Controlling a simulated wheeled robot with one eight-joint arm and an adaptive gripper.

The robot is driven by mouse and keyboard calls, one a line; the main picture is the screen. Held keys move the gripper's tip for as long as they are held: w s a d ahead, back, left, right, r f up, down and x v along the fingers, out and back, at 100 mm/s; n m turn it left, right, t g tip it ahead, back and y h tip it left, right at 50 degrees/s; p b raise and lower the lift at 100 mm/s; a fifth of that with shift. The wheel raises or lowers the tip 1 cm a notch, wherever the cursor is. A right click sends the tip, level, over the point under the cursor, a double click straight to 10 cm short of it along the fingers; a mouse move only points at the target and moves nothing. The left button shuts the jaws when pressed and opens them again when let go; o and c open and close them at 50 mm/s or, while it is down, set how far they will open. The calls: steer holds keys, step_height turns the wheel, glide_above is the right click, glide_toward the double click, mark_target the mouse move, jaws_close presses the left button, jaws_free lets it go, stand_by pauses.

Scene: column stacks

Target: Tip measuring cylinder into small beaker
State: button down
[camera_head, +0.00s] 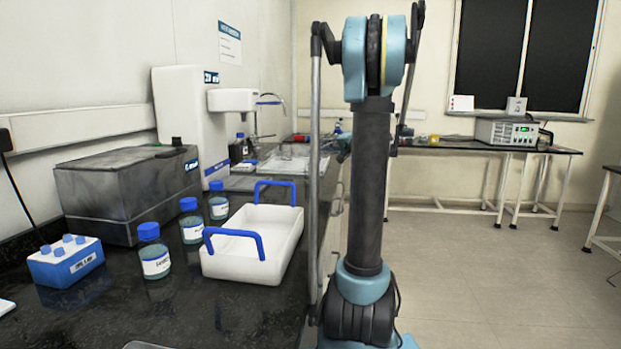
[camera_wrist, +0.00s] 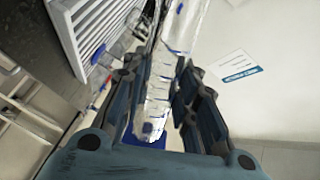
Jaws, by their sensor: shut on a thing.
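In the wrist view, my gripper (camera_wrist: 163,78) is shut on a clear measuring cylinder (camera_wrist: 158,100) with blue markings. The cylinder runs lengthwise between the fingers and past the top of the picture. A blue part shows at its lower end near the palm. Clear glassy shapes show beside the left finger, but I cannot tell whether one is the small beaker. In the head view my arm stands in front, and I cannot make out the gripper, cylinder or small beaker there.
A white tray with blue handles (camera_head: 255,246) stands on the dark bench (camera_head: 215,325). Several blue-capped bottles (camera_head: 154,252), a blue tube rack (camera_head: 66,262) and a grey box (camera_head: 125,190) stand to its left. A sink (camera_head: 285,160) lies behind.

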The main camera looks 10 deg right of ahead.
steer(key=shift+s+a+r+n, duration=0.2)
steer(key=shift+a+r+n, duration=0.15)
steer(key=shift+n, duration=0.25)
steer(key=shift+s+a+r+n, duration=0.2)
steer(key=shift+r+n, duration=0.2)
steer(key=shift+n, duration=0.2)
steer(key=shift+s+a+r+n+t+h, duration=0.15)
steer(key=shift+s+a+r+n+t, duration=0.25)
steer(key=shift+n, duration=0.45)
steer(key=shift+s+a+r+n+t+h, duration=0.1)
steer(key=shift+s+a+r+n+h, duration=0.1)
steer(key=shift+a+r+n, duration=0.45)
steer(key=shift+d+f, duration=0.15)
steer(key=shift+f, duration=0.15)
